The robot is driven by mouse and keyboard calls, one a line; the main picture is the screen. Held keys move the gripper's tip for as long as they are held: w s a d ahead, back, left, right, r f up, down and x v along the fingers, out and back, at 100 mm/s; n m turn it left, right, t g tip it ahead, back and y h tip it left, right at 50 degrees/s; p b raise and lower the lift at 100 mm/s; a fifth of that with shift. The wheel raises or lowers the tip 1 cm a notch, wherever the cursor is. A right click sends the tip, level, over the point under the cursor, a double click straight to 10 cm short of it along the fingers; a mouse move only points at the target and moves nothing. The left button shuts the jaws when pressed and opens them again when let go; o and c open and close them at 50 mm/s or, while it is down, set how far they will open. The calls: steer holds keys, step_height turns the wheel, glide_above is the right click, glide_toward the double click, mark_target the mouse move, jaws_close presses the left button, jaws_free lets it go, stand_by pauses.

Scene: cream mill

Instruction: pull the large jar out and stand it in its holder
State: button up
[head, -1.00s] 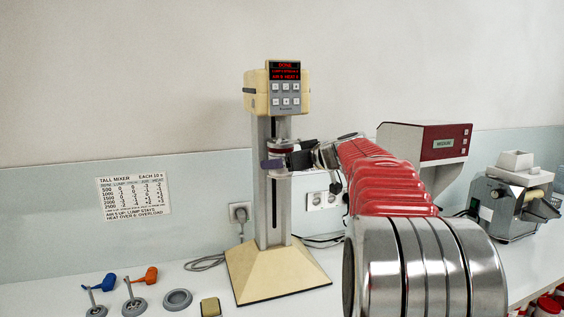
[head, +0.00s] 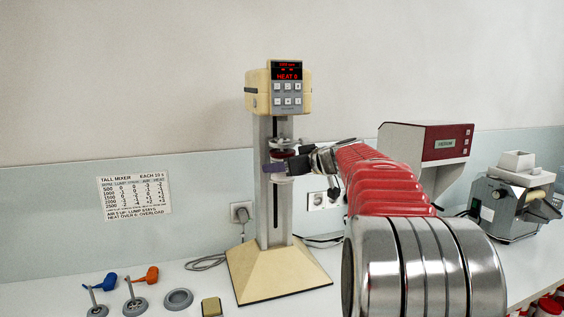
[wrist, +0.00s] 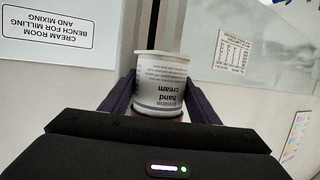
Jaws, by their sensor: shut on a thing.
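The tall cream mixer (head: 276,91) shows "HEAT 0". An empty grey ring (head: 178,299) lies on the bench and looks like a holder.
Left of the mixer base (head: 278,270) are a blue-levered stand (head: 97,300), an orange-levered stand (head: 135,300) and a small yellowish block (head: 211,306). A red-fronted machine (head: 440,145) and a grey mill (head: 510,205) stand at the right. A cable lies behind the base.

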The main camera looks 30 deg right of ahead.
mark_target(289, 181)
steer(key=shift+f, duration=0.25)
steer(key=shift+f, duration=0.35)
steer(key=shift+f, duration=0.35)
steer(key=shift+f, duration=0.35)
steer(key=shift+f, duration=0.25)
steer(key=shift+f, duration=0.45)
steer(key=shift+f, duration=0.35)
steer(key=shift+s, duration=0.2)
steer(key=shift+s+a, duration=0.4)
steer(key=shift+s, duration=1.15)
steer(key=shift+s+a, duration=0.4)
steer(key=shift+s, duration=1.15)
steer(key=shift+s+a, duration=0.4)
steer(key=shift+s, duration=1.15)
